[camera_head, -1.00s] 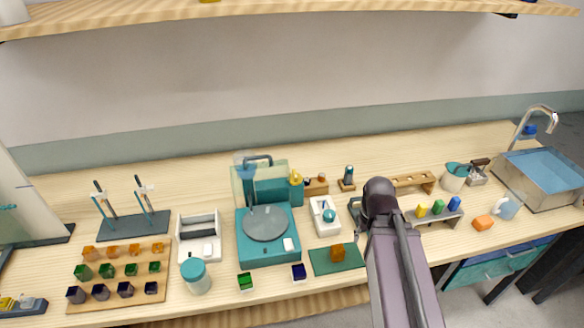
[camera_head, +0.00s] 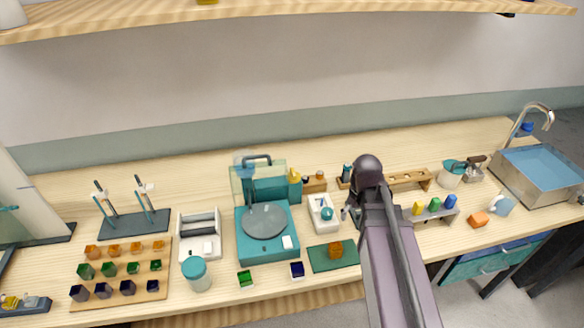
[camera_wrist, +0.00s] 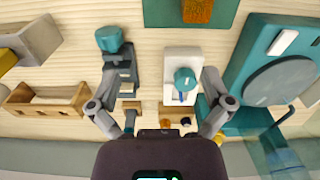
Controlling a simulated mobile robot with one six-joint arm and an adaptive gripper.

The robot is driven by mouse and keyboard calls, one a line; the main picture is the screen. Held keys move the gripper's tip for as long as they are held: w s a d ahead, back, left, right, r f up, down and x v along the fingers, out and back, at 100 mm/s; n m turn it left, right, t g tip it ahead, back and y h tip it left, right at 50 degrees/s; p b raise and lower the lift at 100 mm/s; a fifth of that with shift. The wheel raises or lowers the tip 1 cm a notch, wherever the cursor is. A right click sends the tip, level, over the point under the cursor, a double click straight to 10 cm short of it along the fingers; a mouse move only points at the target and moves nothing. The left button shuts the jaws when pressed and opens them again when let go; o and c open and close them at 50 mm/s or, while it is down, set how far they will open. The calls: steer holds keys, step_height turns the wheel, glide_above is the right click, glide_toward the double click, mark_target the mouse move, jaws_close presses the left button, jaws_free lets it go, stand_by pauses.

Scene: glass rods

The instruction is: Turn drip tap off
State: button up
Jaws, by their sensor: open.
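A white plate (camera_wrist: 196,64) with a round teal knob (camera_wrist: 185,79) shows in the wrist view, between the fingers and nearer the right one. The head view also shows this white plate (camera_head: 318,227) beside the teal turntable device. A dark stand with a teal cap (camera_wrist: 110,39) is near the left fingertip. A metal faucet (camera_head: 538,110) with a blue part rises at the sink, far right. I cannot tell which of these is called the drip tap. My gripper (camera_wrist: 160,74) is open and empty above the bench. In the head view my arm covers most of it.
The teal turntable device (camera_head: 284,253) with a clear lid stands left of the white plate. A green mat (camera_head: 320,262) with an orange block lies in front. Wooden racks (camera_head: 408,178) and a grey rack of coloured pieces (camera_head: 440,214) are to the right. The sink (camera_head: 545,168) is far right.

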steer(key=w+a+r+n+p, duration=0.65)
steer(key=w+a+n, duration=0.25)
steer(key=w, duration=0.3)
step_height(320, 180, up, 5)
steer(key=n+p, duration=0.4)
steer(key=n, duration=0.4)
glide_above(293, 172)
steer(key=shift+f, duration=0.2)
step_height(293, 172, down, 14)
steer(key=b, duration=1.3)
steer(key=shift+r+b, duration=0.25)
steer(key=shift+b, duration=0.15)
steer(key=c, duration=1)
